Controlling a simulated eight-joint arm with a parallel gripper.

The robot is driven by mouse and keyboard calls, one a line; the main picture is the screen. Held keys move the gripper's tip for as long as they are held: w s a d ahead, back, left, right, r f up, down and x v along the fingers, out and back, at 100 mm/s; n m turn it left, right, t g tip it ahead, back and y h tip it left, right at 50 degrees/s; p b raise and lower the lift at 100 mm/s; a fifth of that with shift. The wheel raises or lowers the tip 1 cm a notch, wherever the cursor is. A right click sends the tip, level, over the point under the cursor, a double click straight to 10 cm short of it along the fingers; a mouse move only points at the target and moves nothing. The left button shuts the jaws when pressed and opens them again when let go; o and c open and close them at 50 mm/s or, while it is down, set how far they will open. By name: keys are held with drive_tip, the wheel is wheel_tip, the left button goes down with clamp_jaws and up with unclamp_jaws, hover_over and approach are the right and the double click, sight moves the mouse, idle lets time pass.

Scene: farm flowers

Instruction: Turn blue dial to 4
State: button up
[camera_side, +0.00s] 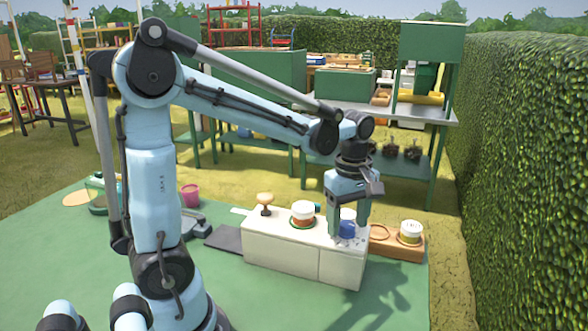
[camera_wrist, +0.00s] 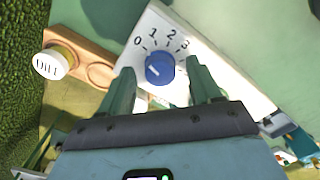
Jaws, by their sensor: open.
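The blue dial (camera_wrist: 160,68) sits on a white panel (camera_wrist: 210,58) marked 0, 1, 2 and 3 in the wrist view. A 4 is not visible; the right finger covers that side. A pale mark shows on the dial's left part, but I cannot tell its exact reading. My gripper (camera_wrist: 160,82) is open, with one finger on each side of the dial. Contact cannot be told. In the side view my gripper (camera_side: 348,231) points down over the right end of the white box (camera_side: 280,255), with the blue dial (camera_side: 346,229) between its fingers.
A white-and-red round item (camera_side: 303,212) and a wooden knob (camera_side: 265,202) stand left on the box. To the right, a wooden holder (camera_side: 381,247) carries a labelled white-lidded jar (camera_side: 410,230). A hedge (camera_side: 530,170) borders the right side.

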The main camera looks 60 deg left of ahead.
drive_tip(key=c, duration=1)
drive_tip(key=shift+c, duration=0.2)
drive_tip(key=shift+m, duration=0.3)
drive_tip(key=m, duration=0.5)
drive_tip(key=shift+m, duration=0.3)
drive_tip(key=m, duration=1.1)
drive_tip(key=shift+m, duration=0.4)
drive_tip(key=m, duration=0.5)
drive_tip(key=shift+m, duration=0.4)
